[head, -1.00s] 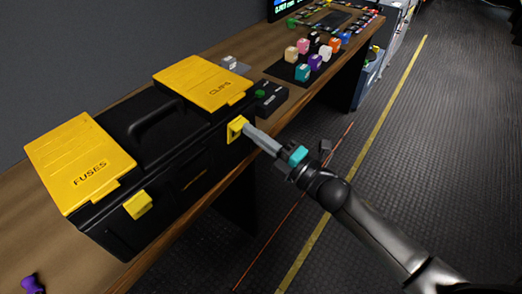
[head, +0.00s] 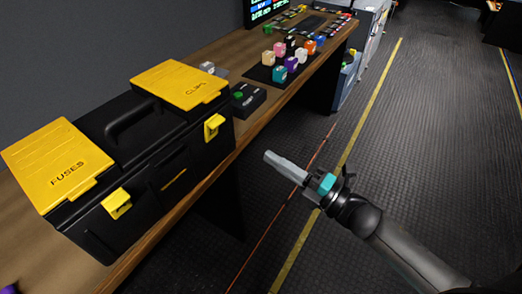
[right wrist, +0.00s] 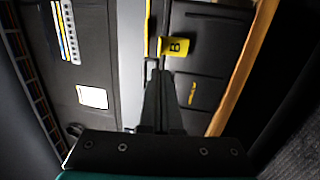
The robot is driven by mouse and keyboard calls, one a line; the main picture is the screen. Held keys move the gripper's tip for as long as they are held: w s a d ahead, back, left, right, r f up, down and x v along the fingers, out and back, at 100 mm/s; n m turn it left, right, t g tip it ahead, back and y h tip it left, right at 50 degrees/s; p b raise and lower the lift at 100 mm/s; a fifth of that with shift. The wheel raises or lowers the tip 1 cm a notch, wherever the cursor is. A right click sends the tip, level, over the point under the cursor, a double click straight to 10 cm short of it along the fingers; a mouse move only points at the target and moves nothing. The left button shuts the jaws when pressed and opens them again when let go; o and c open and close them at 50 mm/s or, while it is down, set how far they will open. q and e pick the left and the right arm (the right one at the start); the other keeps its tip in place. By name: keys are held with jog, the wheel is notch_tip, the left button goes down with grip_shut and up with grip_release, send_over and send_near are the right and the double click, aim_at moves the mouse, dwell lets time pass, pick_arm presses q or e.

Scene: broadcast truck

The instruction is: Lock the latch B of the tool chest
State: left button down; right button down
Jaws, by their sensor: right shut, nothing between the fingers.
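The black tool chest (head: 150,187) stands on the bench with two yellow lids, marked FUSES and CLIPS. Latch B (head: 213,126) is the yellow latch at the right of its front, below the CLIPS lid. Its letter B shows in the right wrist view (right wrist: 175,46). It sits against the chest front; I cannot tell for sure whether it is fully locked. The other yellow latch (head: 117,203) is at the left of the front. My right gripper (head: 270,157) is shut and empty, in the air in front of the chest, apart from latch B. My left gripper is out of view.
A black box with a green button (head: 247,99) stands right of the chest. Beyond it, several coloured cubes sit on a dark mat (head: 257,73). The wooden bench's front edge (head: 190,211) runs below the chest. The floor aisle (head: 410,140) at the right is clear.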

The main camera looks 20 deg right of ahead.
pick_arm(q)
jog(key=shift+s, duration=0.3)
pick_arm(e)
jog(key=shift+s+d+f, duration=0.15)
jog(key=shift+s+d, duration=0.25)
jog(key=shift+s, duration=0.15)
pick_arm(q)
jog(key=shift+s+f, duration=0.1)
